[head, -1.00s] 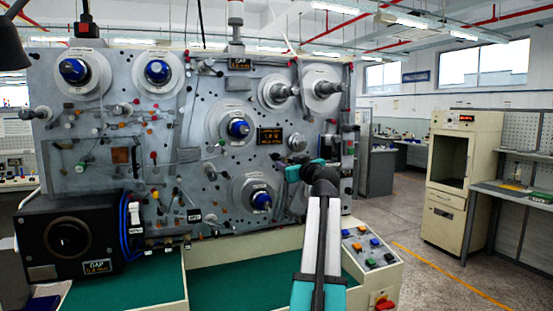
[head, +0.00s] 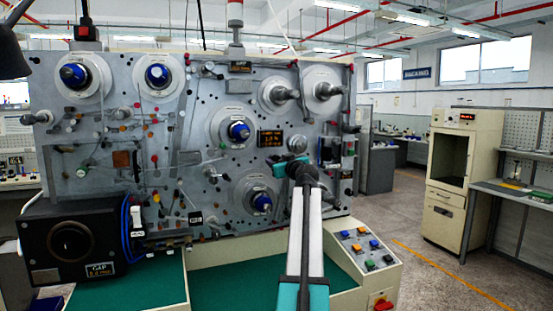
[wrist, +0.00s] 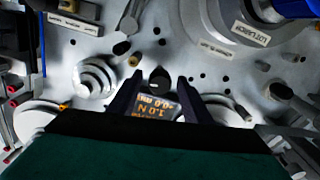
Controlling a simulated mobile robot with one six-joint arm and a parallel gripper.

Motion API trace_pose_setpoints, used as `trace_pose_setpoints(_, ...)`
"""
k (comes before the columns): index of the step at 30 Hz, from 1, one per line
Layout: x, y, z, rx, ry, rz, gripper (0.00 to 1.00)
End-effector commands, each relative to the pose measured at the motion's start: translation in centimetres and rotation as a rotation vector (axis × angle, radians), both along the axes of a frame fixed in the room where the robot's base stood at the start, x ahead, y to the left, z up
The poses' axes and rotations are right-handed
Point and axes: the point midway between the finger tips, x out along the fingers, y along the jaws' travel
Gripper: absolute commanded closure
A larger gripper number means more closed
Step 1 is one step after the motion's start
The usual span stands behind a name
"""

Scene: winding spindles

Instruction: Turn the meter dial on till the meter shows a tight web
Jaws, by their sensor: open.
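The meter (head: 271,138) is a small dark display with amber figures in the middle of the grey machine panel. In the wrist view it is upside down (wrist: 153,106) and seems to read 1.0 N, with a blurred second line. A round stepped silver knob, seemingly the meter dial (head: 297,143), sits just right of it; in the wrist view it is left of the fingers (wrist: 95,79). My gripper (head: 284,161) is below the meter and dial. In the wrist view its two dark fingers are apart and empty (wrist: 160,82), with the meter showing between them. It does not hold the dial.
The panel (head: 205,95) bears several blue-hubbed spindles, including one left of the meter (head: 239,131) and one below (head: 259,201). A black gap gauge box (head: 70,243) stands at lower left, a button console (head: 366,248) at lower right. The green bench top (head: 240,287) is clear.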

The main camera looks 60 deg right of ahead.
Motion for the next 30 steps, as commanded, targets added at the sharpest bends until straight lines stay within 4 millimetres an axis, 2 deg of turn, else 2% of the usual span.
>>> trace_pose_setpoints(7, 1.6, -1.3, 0.1, 0.001, -0.001, 0.000, 0.55)
trace_pose_setpoints(20, 1.9, -1.6, 0.0, 0.001, -0.001, -0.002, 0.55)
trace_pose_setpoints(27, 1.8, -1.6, 0.0, 0.001, -0.001, -0.002, 0.96)
trace_pose_setpoints(30, 1.8, -1.6, 0.0, 0.001, -0.001, -0.002, 0.97)
